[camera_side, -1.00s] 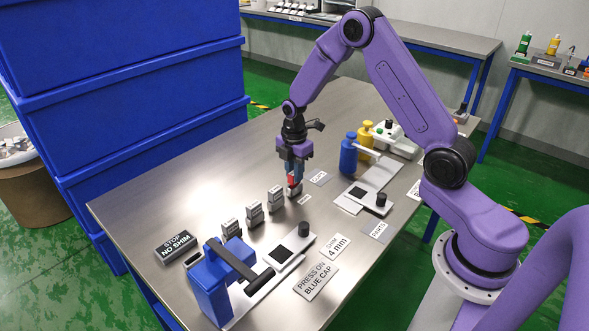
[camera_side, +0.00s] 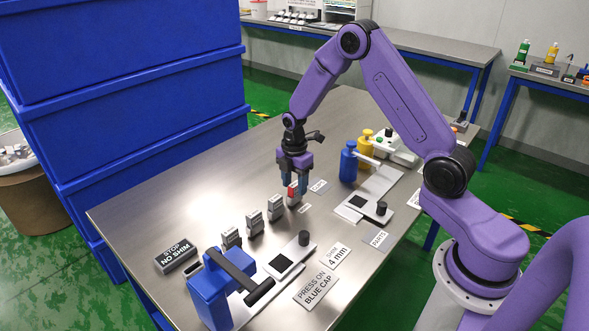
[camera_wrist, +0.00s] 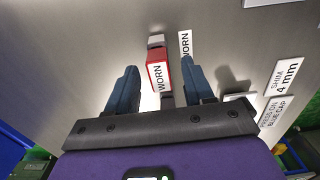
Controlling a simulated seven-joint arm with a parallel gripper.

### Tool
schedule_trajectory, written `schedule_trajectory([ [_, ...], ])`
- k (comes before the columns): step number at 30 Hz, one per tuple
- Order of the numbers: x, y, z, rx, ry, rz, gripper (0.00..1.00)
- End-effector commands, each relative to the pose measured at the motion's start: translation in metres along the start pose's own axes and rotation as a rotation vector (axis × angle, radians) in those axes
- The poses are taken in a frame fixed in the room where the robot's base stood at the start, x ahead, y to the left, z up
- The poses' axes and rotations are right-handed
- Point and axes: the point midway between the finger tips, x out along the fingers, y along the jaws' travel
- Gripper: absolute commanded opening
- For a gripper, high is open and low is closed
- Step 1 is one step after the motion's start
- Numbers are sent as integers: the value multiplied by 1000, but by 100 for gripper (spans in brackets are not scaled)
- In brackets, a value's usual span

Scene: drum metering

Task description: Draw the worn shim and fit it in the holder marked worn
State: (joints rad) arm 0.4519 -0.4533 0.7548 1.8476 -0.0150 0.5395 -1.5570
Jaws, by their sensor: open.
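A red block marked WORN (camera_wrist: 158,75) stands between the fingers of my gripper (camera_wrist: 160,85) in the wrist view. In the side view its red part (camera_side: 292,192) shows on a small grey holder (camera_side: 296,202) at the far end of a row. My gripper (camera_side: 293,184) points down, open, with its blue fingers on either side of the block and apparently apart from it. A WORN label (camera_side: 305,209) lies on the table beside this holder; it also shows in the wrist view (camera_wrist: 185,44). I cannot tell a separate shim from the red part.
Several grey holders (camera_side: 254,222) stand in the row toward the front left. A blue press-like unit (camera_side: 210,292) with a black bar is at the front.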

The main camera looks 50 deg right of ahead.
Motion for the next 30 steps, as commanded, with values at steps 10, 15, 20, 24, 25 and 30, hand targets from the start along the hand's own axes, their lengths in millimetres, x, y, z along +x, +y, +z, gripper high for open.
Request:
schedule_trajectory([
  [10, -56, 1, 0, 0, 0, 7, 52],
  [15, -92, 1, 0, -1, 0, 7, 52],
  [20, -125, 1, 0, 0, 0, 7, 52],
  [24, -149, 1, 0, -1, 0, 5, 52],
  [25, -153, 1, 0, -1, 0, 6, 52],
  [30, -168, 0, 0, -1, 0, 3, 52],
])
